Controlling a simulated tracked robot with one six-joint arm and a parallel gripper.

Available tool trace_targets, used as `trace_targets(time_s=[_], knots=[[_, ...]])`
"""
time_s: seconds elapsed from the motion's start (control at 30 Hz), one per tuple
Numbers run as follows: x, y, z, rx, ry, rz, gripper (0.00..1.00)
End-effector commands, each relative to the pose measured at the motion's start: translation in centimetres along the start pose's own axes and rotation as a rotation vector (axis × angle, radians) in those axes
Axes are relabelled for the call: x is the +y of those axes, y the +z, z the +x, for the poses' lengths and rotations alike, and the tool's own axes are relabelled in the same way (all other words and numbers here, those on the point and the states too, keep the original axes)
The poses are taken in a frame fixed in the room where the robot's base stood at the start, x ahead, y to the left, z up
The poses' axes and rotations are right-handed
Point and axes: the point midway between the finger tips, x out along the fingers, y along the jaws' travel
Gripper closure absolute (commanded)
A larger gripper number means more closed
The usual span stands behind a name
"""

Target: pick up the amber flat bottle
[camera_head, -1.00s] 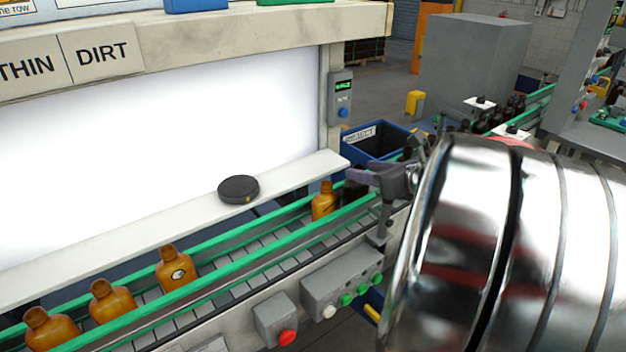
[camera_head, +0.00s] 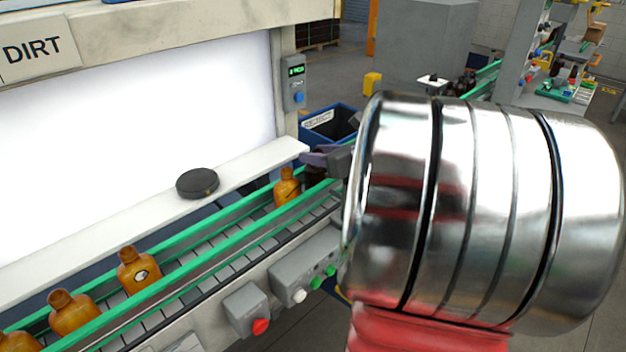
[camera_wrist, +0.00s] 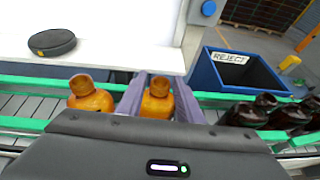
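Two amber bottles stand on the conveyor in the wrist view. One amber bottle (camera_wrist: 157,100) is between the two purple-grey fingers of my gripper (camera_wrist: 161,88), with its neck up. I see no clear grip on it; the fingers look apart. The other amber bottle (camera_wrist: 91,97) stands just left of the left finger. In the head view an amber bottle (camera_head: 287,188) stands left of my gripper (camera_head: 318,157), which is partly hidden by my shiny arm. Further amber bottles are at lower left, one with a round mark (camera_head: 138,270). I cannot tell which is the flat one.
Green rails (camera_head: 190,262) flank the conveyor. A black disc (camera_head: 197,183) lies on the white ledge (camera_head: 110,232) behind it. A blue reject bin (camera_wrist: 236,76) stands beyond the belt at right. Dark bottles (camera_wrist: 243,115) stand right of my gripper.

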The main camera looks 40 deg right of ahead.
Motion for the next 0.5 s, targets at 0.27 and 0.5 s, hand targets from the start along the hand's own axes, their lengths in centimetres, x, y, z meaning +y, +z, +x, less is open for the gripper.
trace_targets(time_s=[0.27, 0.5], knots=[[0.02, 0.0, 0.01, 0.0, 0.0, 0.0, 0.87], [0.03, 0.0, 0.01, 0.0, 0.001, 0.0, 1.0]])
